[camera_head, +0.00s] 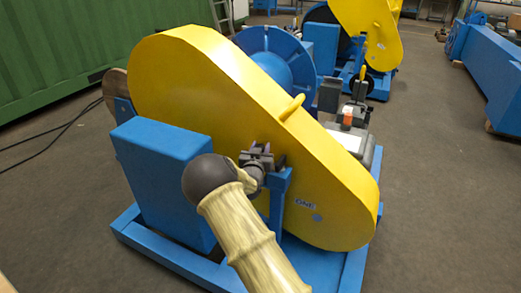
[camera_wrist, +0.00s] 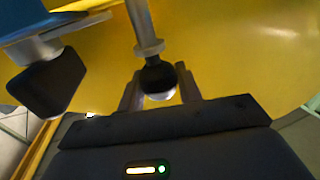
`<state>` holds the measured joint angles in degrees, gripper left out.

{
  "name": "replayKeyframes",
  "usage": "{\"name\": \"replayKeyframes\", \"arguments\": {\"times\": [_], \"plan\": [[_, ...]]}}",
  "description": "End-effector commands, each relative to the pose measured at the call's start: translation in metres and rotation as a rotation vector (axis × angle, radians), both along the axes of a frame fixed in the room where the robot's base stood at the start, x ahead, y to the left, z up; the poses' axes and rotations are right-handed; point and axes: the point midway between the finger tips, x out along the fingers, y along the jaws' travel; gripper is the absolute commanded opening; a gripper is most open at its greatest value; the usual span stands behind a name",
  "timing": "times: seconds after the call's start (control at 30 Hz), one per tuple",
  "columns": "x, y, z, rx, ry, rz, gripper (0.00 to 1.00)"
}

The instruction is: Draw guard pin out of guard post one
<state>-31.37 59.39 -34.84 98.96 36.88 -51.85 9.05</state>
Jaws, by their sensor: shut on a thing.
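The guard pin (camera_wrist: 147,28) is a grey rod with a collar and a dark round knob (camera_wrist: 158,76) in the wrist view. My gripper (camera_wrist: 159,92) is shut on the knob, with one finger on each side. In the head view my gripper (camera_head: 264,157) is against the yellow guard's near face, just above and left of the top of the blue guard post (camera_head: 277,200).
The big yellow guard (camera_head: 195,80) fills the space behind my gripper, with a yellow handle (camera_head: 292,106) on its top edge. A blue box (camera_head: 165,180) stands left of my wrist. In the wrist view a dark block (camera_wrist: 48,82) hangs close on the left.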

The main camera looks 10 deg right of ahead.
Motion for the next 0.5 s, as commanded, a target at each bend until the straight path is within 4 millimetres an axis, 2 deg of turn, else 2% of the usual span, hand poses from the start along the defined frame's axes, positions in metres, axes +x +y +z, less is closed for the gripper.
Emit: {"name": "replayKeyframes", "arguments": {"times": [0.5], "plan": [[0.0, 0.0, 0.023, 0.001, -0.001, 0.0, 0.09]]}}
